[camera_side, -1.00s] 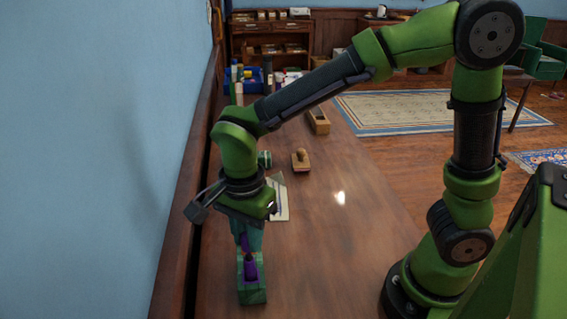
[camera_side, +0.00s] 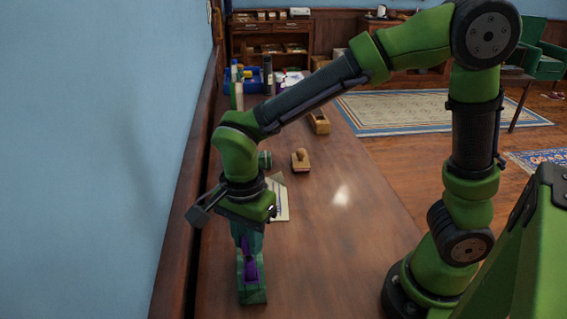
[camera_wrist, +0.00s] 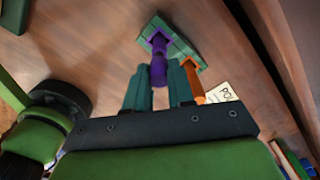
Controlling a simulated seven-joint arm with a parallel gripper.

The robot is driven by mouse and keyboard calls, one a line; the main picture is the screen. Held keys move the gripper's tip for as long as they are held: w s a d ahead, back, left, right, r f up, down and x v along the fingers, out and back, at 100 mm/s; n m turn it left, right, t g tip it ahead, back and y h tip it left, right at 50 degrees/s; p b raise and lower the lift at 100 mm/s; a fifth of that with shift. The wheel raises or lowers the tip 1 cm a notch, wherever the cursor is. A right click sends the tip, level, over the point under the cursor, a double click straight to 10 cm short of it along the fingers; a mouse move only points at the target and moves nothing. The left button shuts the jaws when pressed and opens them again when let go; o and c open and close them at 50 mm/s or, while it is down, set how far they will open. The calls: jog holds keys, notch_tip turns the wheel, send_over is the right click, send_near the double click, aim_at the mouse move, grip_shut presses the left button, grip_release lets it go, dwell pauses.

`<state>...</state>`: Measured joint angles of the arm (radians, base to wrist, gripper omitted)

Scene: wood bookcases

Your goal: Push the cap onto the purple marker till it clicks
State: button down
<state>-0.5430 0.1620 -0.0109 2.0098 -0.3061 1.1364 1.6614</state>
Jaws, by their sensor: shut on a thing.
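My gripper (camera_wrist: 158,88) has two teal fingers, shut on a purple cap (camera_wrist: 158,73) in the wrist view. In the side view, my gripper (camera_side: 248,240) is low over the table, directly above a green block (camera_side: 252,294). The purple marker (camera_side: 251,272) stands in this block, below the cap. In the wrist view, the marker (camera_wrist: 159,42) and the block (camera_wrist: 181,47) lie just beyond the fingertips, and the cap lines up closely with the marker. I cannot tell whether cap and marker touch. The fingers hide part of the cap.
An orange piece (camera_wrist: 193,80) is beside the right finger in the wrist view. A printed card (camera_side: 281,205) lies behind my gripper. A wooden stamp (camera_side: 300,160) and a wooden box (camera_side: 318,122) are farther back. The wall is close on the left; the table's right side is clear.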

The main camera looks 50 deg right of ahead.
jog(key=shift+f, duration=1.1)
jog(key=shift+c, duration=2.1)
grip_release()
jog(key=shift+r, duration=3.5)
